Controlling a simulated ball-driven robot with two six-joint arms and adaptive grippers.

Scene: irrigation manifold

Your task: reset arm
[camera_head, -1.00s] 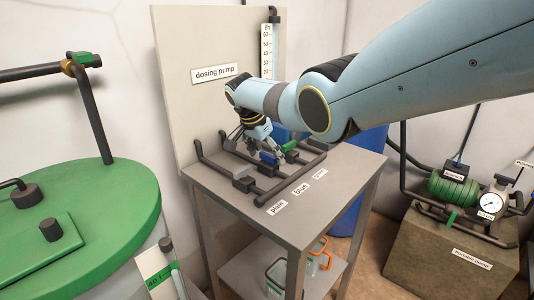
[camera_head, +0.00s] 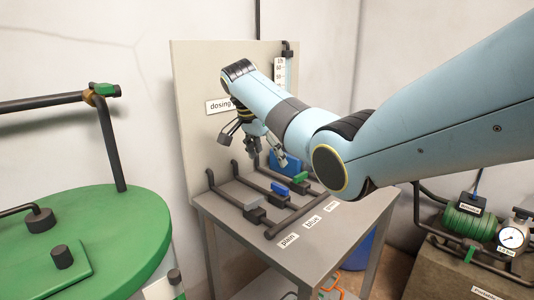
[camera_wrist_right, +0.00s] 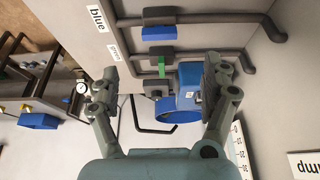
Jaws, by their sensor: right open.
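My right gripper (camera_head: 253,151) is open and empty, raised above the pipe manifold (camera_head: 296,222) on the grey bench. It stands in front of the upright board. The manifold has a grey valve (camera_head: 254,201), a valve with a blue handle (camera_head: 281,189) and one with a green handle (camera_head: 300,177). In the right wrist view the open fingers (camera_wrist_right: 162,78) frame nothing held. The blue handle (camera_wrist_right: 158,34) and green handle (camera_wrist_right: 162,66) lie beyond them, apart from the fingers. My left gripper is out of view.
A board (camera_head: 190,125) with a "dosing" label stands behind the manifold. A green-topped tank (camera_head: 110,235) with a pipe is at left. A green pump (camera_head: 468,222) with a gauge (camera_head: 511,238) is at right. Free air surrounds the gripper above the bench.

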